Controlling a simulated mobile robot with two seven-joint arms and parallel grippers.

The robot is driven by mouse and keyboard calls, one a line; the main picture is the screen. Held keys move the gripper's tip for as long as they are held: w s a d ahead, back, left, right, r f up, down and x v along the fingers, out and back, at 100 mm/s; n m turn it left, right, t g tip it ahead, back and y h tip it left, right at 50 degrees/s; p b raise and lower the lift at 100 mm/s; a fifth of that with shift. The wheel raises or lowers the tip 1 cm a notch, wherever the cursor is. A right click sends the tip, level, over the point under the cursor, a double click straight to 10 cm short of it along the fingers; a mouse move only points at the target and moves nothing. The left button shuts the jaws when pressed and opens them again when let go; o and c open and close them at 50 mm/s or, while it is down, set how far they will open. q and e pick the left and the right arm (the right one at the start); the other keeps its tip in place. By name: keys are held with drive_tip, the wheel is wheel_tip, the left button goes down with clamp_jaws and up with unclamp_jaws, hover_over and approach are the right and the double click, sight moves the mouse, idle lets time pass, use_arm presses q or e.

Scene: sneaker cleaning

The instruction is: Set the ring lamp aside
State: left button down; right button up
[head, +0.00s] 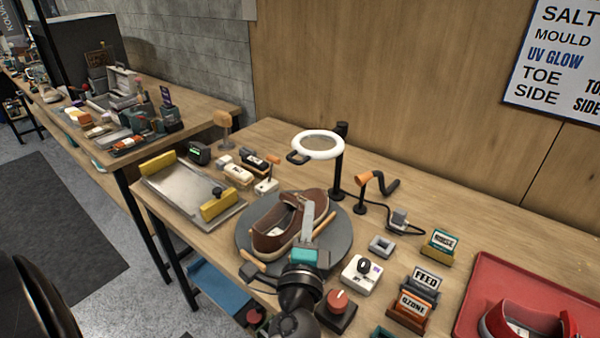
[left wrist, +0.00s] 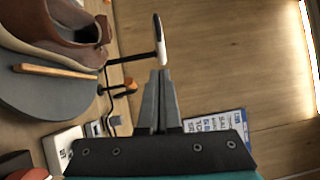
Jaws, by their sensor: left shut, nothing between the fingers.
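The ring lamp (head: 318,145) has a white ring head with a dark handle, held out on a black upright post (head: 339,175) at the back of the bench. In the left wrist view the ring lamp (left wrist: 160,40) appears edge-on, just beyond my fingertips. My left gripper (head: 309,206) is shut and empty, in front of the brown shoe in the head view and apart from the lamp. Its fingers (left wrist: 160,72) are together in the left wrist view. My right gripper is not in view.
The brown shoe (head: 275,230) sits on a round grey turntable (head: 340,238). A metal tray with yellow blocks (head: 190,195) stands at left, and a red tray (head: 490,275) at right. An orange-tipped dark arm (head: 378,185), a cable and small devices crowd the bench.

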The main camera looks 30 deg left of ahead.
use_arm(q)
drive_tip(key=w+a+r+p, duration=0.1)
drive_tip(key=w+a+p, duration=0.1)
drive_tip(key=w+a, duration=0.6)
drive_tip(key=shift+w, duration=0.5)
